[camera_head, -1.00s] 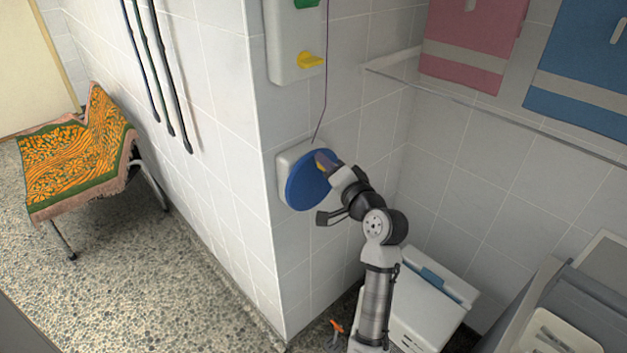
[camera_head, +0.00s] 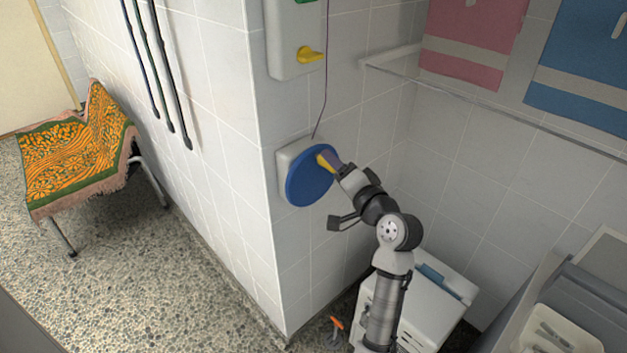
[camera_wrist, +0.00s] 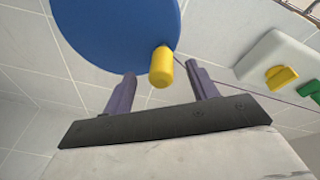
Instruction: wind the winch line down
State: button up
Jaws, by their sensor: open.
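The winch is a blue disc (camera_head: 308,180) on a pale wall housing (camera_head: 284,158) near the tiled corner. A yellow knob (camera_wrist: 161,67) sticks out near the disc's rim; it also shows at the upper right of the disc in the head view (camera_head: 325,161). The thin winch line (camera_head: 325,95) runs up from the housing past the white box. My gripper (camera_wrist: 162,82) is open, with one purple finger on either side of the yellow knob's end. A gap shows beside the knob in the wrist view, so the fingers are not closed on it.
Above the winch is a white wall box (camera_head: 290,50) with a yellow lever (camera_head: 310,55) and a green part. A rail (camera_head: 480,105) and hanging towels (camera_head: 465,40) are at the right. A draped chair (camera_head: 75,155) is at the left.

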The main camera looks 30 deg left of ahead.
jog(key=shift+w+d+v, duration=0.15)
jog(key=shift+w+v, duration=0.05)
jog(key=shift+v, duration=0.75)
jog(key=shift+w+d+v, duration=0.1)
jog(key=shift+w+v, duration=0.1)
jog(key=shift+v, duration=0.75)
jog(key=shift+w+d+v, duration=0.15)
jog(key=shift+w+v, duration=0.05)
jog(key=shift+v, duration=0.75)
